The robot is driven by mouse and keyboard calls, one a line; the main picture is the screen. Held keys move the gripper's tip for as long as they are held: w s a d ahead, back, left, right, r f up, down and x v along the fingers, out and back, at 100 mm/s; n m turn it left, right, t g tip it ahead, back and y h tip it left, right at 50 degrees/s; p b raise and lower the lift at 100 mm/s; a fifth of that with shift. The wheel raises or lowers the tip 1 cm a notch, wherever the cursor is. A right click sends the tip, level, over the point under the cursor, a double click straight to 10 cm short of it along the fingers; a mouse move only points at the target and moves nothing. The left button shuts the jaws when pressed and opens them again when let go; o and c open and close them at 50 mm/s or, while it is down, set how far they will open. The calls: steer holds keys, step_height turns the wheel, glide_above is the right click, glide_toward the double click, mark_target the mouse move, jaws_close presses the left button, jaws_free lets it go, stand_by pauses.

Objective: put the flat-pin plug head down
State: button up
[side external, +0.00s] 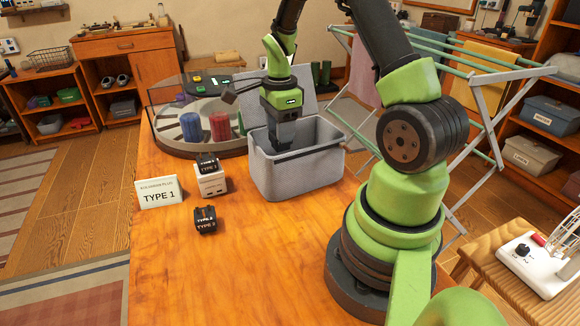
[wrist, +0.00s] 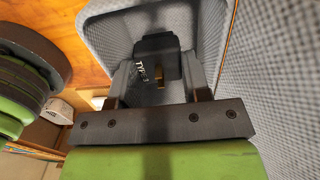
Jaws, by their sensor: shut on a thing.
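My gripper (side external: 281,140) points down into the open grey fabric bin (side external: 300,177). In the wrist view, my gripper (wrist: 158,85) is shut on a black plug head (wrist: 156,45) with white "TYPE" lettering; its number is hard to read. A brass-coloured pin shows on it. The held plug head is inside the bin's walls, over its floor; whether it touches the floor I cannot tell. In the side view the bin's front wall hides it. Another black plug head (side external: 205,220) lies on the table. A white adapter block (side external: 211,184) carries a black plug head (side external: 208,164) on top.
A white card (side external: 159,194) reading "TYPE 1" stands at the table's left edge. An open grey lid (side external: 302,85) stands behind the bin.

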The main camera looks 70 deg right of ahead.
step_height(320, 180, down, 8)
steer(key=shift+f, duration=0.1)
steer(key=shift+f, duration=0.1)
stand_by(0.3)
steer(key=o, duration=0.9)
